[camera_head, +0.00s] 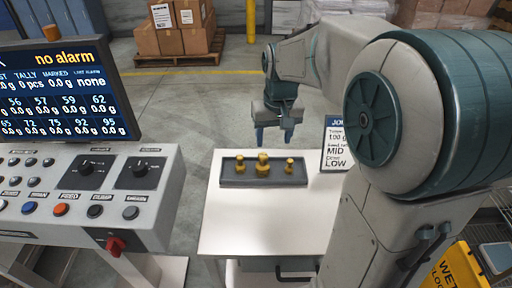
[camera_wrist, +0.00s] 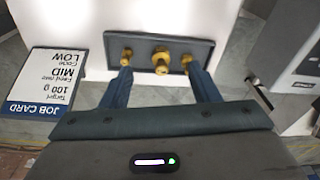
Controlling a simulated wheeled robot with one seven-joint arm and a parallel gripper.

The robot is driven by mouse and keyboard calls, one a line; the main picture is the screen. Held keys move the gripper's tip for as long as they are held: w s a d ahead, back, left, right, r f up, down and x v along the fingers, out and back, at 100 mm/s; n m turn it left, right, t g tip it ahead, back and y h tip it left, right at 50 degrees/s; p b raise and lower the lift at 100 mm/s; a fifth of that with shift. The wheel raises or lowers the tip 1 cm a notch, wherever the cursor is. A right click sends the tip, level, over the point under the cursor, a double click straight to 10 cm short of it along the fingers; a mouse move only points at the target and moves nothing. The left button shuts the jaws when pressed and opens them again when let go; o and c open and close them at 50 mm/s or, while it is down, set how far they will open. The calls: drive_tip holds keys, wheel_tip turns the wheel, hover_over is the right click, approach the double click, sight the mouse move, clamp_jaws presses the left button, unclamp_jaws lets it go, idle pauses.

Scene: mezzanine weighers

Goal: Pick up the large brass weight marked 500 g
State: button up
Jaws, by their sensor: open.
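Three brass weights stand in a dark grey tray (camera_head: 225,182) on the white table (camera_head: 230,230). The largest brass weight (camera_head: 263,163) is in the middle; in the wrist view it (camera_wrist: 161,62) also stands mid-tray. No marking on it is legible. A smaller weight (camera_head: 240,165) stands to its left and the smallest (camera_head: 289,166) to its right. My gripper (camera_head: 274,138) hangs above and behind the tray, empty, its two blue fingers spread apart. In the wrist view the fingers (camera_wrist: 160,85) point toward the tray, one on each side of the largest weight, apart from it.
A job card (camera_head: 337,145) stands at the table's right back edge. A control console (camera_head: 85,185) with buttons and a screen (camera_head: 60,90) is on the left. Boxes on a pallet (camera_head: 178,30) stand far behind. The table front is clear.

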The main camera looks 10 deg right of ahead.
drive_tip(key=g, duration=0.1)
hover_over(263, 155)
drive_tip(key=s, duration=0.1)
wheel_tip(263, 155, down, 6)
drive_tip(key=r, duration=0.1)
drive_tip(key=f, duration=0.9)
drive_tip(key=shift+w+d+f+p, duration=0.1)
drive_tip(key=shift+w+f+p, duration=0.1)
drive_tip(key=shift+p, duration=0.2)
drive_tip(key=shift+w+f+p, duration=0.2)
drive_tip(key=shift+f+p, duration=0.25)
drive_tip(key=shift+f, duration=0.85)
drive_tip(key=shift+w+f+p, duration=0.15)
drive_tip(key=shift+f+p, duration=0.25)
drive_tip(key=shift+f, duration=0.9)
clamp_jaws()
